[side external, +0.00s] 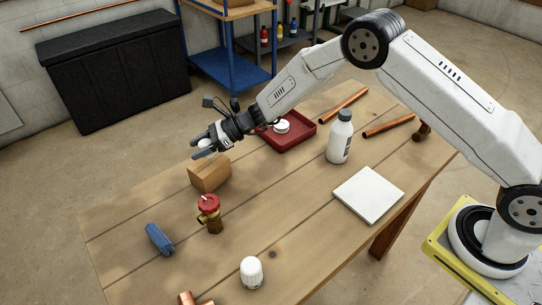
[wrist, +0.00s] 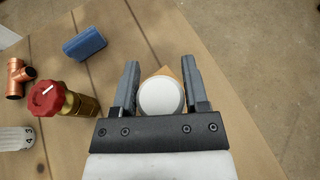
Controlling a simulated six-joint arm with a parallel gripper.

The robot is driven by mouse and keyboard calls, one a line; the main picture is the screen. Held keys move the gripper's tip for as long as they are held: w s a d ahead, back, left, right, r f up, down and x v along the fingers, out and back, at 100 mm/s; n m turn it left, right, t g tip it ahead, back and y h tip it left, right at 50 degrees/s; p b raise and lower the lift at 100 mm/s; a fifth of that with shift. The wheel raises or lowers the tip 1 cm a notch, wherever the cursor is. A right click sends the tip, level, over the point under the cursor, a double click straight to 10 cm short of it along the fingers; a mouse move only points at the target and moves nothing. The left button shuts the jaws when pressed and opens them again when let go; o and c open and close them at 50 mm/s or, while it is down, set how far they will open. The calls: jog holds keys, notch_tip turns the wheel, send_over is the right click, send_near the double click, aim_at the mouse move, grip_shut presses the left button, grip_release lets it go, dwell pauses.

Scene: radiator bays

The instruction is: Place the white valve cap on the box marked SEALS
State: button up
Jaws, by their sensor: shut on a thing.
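My gripper (side external: 203,148) is shut on the white valve cap (side external: 206,144), which sits between its two fingers. In the wrist view the cap (wrist: 161,97) shows as a round white disc between the fingers of my gripper (wrist: 161,72). A small brown cardboard box (side external: 209,174) stands on the wooden table just below my gripper. Part of the box (wrist: 169,72) shows behind the cap in the wrist view. No lettering on the box can be read. I cannot tell whether the cap touches the box.
A brass valve with a red knob (side external: 209,205), a blue block (side external: 159,239) and a white numbered head (side external: 251,272) stand nearer. A red tray (side external: 302,133) with a white round piece (side external: 281,126), a white bottle (side external: 340,138) and a white plate (side external: 368,194) lie to the right.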

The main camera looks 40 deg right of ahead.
aim_at(202, 164)
jog(key=shift+w+a+f, duration=0.1)
jog(key=shift+w+f, duration=0.15)
jog(key=shift+f, duration=1.55)
jog(key=shift+f, duration=0.15)
jog(key=o, duration=1.2)
jog(key=v, duration=1.2)
